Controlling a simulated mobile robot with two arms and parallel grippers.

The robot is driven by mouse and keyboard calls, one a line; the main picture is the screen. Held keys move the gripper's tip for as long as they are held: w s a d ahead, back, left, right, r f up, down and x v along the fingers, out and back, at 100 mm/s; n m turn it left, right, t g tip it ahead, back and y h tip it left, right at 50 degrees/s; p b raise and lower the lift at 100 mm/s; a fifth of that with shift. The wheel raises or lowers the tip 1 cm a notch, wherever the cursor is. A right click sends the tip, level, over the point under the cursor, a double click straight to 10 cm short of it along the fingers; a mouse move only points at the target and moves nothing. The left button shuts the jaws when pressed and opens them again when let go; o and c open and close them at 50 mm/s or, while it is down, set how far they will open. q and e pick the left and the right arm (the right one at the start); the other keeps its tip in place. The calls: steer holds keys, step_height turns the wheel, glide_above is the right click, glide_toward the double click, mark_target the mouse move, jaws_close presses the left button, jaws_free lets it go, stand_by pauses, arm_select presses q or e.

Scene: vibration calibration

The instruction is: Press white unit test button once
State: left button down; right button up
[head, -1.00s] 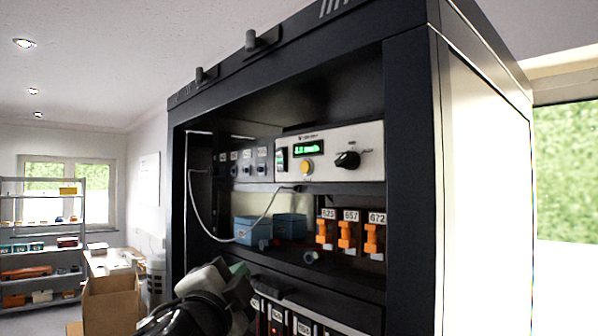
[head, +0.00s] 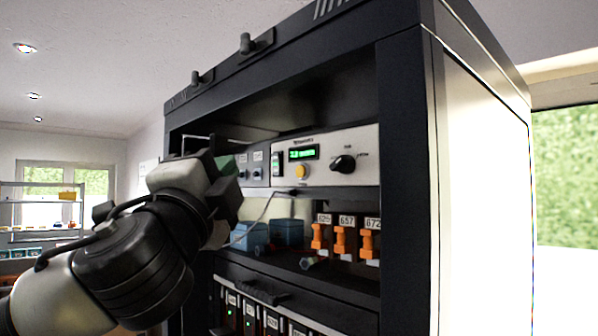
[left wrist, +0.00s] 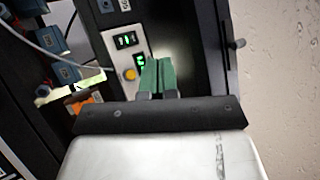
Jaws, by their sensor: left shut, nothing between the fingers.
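The white unit (head: 322,176) sits on the rack's upper shelf, with a green lit display (head: 303,153), a yellow round button (head: 302,172) below it and a black knob (head: 343,163) to the right. My left gripper (head: 232,178) is raised in front of the rack, left of the white unit; its fingertips are hard to make out there. In the left wrist view, its green fingers (left wrist: 157,76) are shut together and empty. They appear just right of the yellow button (left wrist: 129,74) and cover part of the white unit (left wrist: 112,46). Contact cannot be told. My right gripper is not in view.
The black rack frame (head: 405,200) borders the opening on the right. Below the unit are blue boxes (head: 288,231), orange parts (head: 341,239) with number labels, and a loose cable (head: 262,212). Shelves (head: 45,215) stand far left.

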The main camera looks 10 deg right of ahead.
arm_select(q)
steer(key=d, duration=0.1)
steer(key=p, duration=0.2)
glide_toward(290, 157)
step_height(290, 157, up, 2)
steer(key=w, duration=0.2)
steer(key=shift+w+d+r, duration=0.15)
steer(key=shift+w+d, duration=0.15)
stand_by(1.7)
steer(key=shift+w+d, duration=0.25)
steer(key=shift+d, duration=0.1)
